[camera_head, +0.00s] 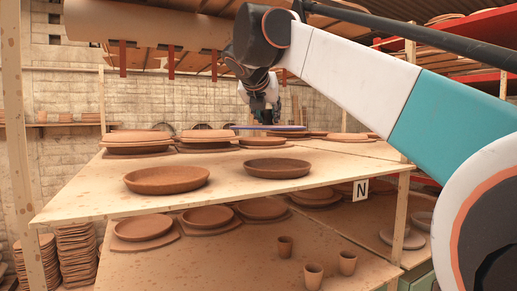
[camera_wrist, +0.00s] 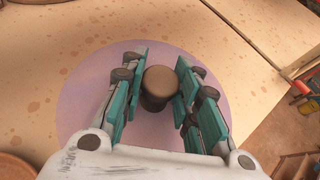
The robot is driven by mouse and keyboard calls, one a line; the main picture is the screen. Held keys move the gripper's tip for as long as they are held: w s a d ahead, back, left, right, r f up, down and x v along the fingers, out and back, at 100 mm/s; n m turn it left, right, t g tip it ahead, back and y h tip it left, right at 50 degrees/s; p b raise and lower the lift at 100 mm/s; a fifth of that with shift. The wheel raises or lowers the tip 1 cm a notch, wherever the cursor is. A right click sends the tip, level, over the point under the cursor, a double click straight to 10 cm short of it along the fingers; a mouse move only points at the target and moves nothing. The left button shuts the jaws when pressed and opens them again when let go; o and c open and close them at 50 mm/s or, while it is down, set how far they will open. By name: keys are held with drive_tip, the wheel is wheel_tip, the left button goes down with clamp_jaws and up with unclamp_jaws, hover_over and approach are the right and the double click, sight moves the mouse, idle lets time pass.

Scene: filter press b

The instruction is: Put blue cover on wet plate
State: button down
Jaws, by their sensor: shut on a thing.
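The blue cover (camera_head: 268,128) shows edge-on as a thin disc under my gripper (camera_head: 265,117), toward the back of the upper shelf. In the wrist view the cover (camera_wrist: 85,105) is a flat, purplish-blue disc with a brown knob (camera_wrist: 159,84) in its middle. My gripper (camera_wrist: 160,88) is shut on that knob, one finger pair on each side. I cannot tell how far the cover is above the boards, or what is beneath it. A darker brown plate (camera_head: 278,168), perhaps the wet one, lies near the shelf's front edge, apart from the cover.
A redder plate (camera_head: 166,181) lies left of the darker one on the upper shelf (camera_head: 225,196). Several more plates (camera_head: 140,138) stand behind. The lower shelf (camera_head: 190,265) holds plates and small cups (camera_head: 314,275). A wooden post (camera_head: 20,150) stands at left; an N sign (camera_head: 360,190) hangs at right.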

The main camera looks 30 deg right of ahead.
drive_tip(key=f, duration=0.6)
drive_tip(key=f+p, duration=0.1)
drive_tip(key=f, duration=0.2)
drive_tip(key=shift+s, duration=0.35)
drive_tip(key=shift+w+f, duration=0.1)
drive_tip(key=shift+f, duration=0.35)
drive_tip(key=shift+f, duration=0.15)
drive_tip(key=c, duration=1.2)
unclamp_jaws()
